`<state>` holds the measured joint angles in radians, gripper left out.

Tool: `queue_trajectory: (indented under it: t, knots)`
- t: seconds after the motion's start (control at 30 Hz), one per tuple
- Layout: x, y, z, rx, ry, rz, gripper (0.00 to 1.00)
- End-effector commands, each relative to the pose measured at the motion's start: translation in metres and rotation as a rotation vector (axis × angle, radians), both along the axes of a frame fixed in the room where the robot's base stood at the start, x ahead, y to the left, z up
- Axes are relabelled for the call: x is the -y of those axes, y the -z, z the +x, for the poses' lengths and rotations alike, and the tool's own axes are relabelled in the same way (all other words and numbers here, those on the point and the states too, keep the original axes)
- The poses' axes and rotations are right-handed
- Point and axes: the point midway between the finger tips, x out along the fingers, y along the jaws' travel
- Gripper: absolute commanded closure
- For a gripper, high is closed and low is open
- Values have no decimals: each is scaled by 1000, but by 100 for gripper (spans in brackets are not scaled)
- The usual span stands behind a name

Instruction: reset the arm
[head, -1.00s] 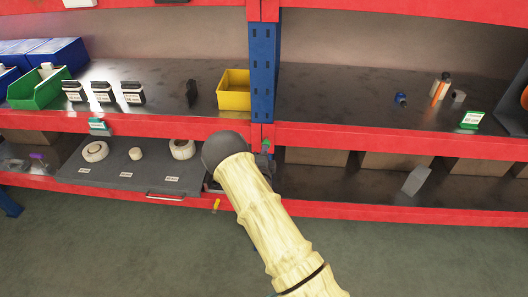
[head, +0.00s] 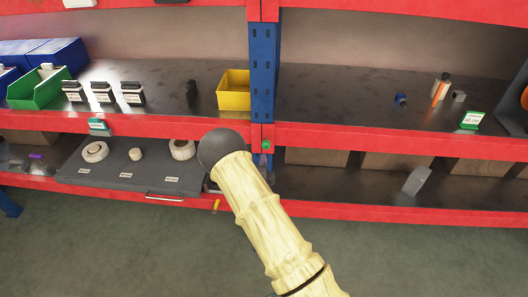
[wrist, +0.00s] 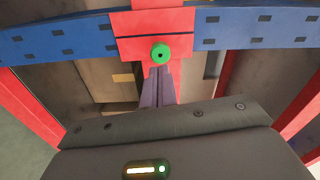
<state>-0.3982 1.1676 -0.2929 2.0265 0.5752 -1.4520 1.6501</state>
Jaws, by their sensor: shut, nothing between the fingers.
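My arm, with a pale cream sleeve and a dark round joint, reaches up in front of the shelf in the head view. My gripper (wrist: 158,88) shows in the wrist view as two narrow grey-purple fingers together, shut and empty, beyond the dark gripper body. I cannot tell whether the fingertips touch anything. In the head view the gripper is mostly hidden behind my arm. The green knob also shows in the head view (head: 266,145), on the red beam below the blue post.
The blue post (head: 263,70) divides the red-edged shelves. A yellow bin (head: 233,90), a green bin (head: 38,92) and several black labelled items stand at upper left. A grey board (head: 125,180) with white rolls lies below. The floor in front is clear.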

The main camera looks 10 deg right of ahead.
Motion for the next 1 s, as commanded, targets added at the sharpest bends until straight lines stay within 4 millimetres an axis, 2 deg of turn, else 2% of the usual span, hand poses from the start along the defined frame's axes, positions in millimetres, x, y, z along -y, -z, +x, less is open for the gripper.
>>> queue_trajectory:
  t: [0.47,0.63,0.77,1.0]
  knots:
    - [2,-4,1,-35,5,-8,100]
    - [9,-15,-2,-199,12,-51,100]
    - [11,-26,-13,-387,-27,-113,100]
    - [5,-51,-52,-703,-201,-264,100]
